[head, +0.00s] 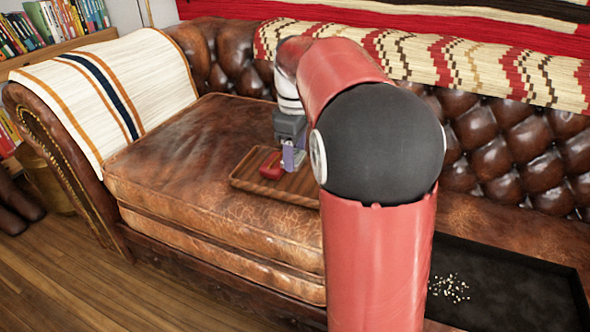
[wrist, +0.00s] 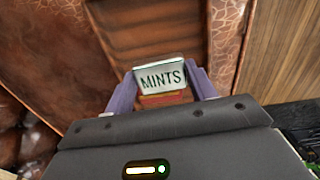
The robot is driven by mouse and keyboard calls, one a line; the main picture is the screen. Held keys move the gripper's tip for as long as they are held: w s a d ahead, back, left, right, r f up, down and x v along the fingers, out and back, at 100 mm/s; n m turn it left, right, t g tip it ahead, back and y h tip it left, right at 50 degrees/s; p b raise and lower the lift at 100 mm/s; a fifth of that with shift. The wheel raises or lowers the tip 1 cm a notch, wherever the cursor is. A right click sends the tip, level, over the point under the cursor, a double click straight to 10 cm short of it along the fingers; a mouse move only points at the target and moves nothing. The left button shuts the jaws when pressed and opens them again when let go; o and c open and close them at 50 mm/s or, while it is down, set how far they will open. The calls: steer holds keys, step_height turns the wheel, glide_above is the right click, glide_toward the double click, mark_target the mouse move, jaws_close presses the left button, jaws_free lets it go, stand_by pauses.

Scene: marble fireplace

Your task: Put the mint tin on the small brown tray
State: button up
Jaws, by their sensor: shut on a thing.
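The mint tin (wrist: 160,78) shows in the wrist view as a small pale face lettered MINTS, with red and yellow below it. My gripper (wrist: 162,84) is shut on it, one purple finger at each side. In the head view the tin appears as a red shape (head: 271,166) beside the purple fingertips of my gripper (head: 291,159), over the small brown tray (head: 243,180). The slatted tray also fills the upper middle of the wrist view (wrist: 155,35). I cannot tell whether the tin touches the tray. My arm hides the tray's right end.
The tray lies on a brown leather sofa seat (head: 180,150). A dark tray (head: 510,285) with small pale bits is at the lower right. A striped throw (head: 110,90) covers the left armrest. The seat left of the brown tray is clear.

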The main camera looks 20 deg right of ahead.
mark_target(295, 179)
steer(key=shift+f+b, duration=0.4)
steer(key=shift+f, duration=1.75)
steer(key=shift+f, duration=0.1)
steer(key=o, duration=1)
steer(key=shift+o, duration=0.2)
